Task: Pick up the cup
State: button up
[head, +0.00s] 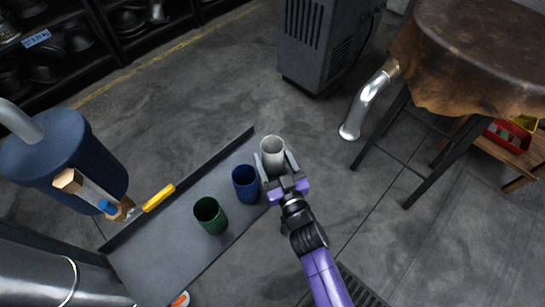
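Three cups show in the head view: a pale grey-white cup (272,148), a dark blue cup (246,185) and a green cup (209,217). All three look upright with open tops. The blue and green cups stand on a grey flat surface (165,240). My gripper (274,163) is at the white cup, with one finger on each side of it. I cannot tell whether the fingers press on it or only straddle it. The white cup's lower part is hidden by my gripper, so whether it rests on the surface's right end is unclear.
The blue cup is close to the left of my gripper. A yellow-handled tool (158,197) lies toward the surface's left end, near a dark blue drum (62,160). A leather-topped stand (480,50) and a silver pipe (365,105) are at the right.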

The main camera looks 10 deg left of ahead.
jog(key=c, duration=1.1)
jog(key=shift+c, duration=0.2)
jog(key=shift+r, duration=0.15)
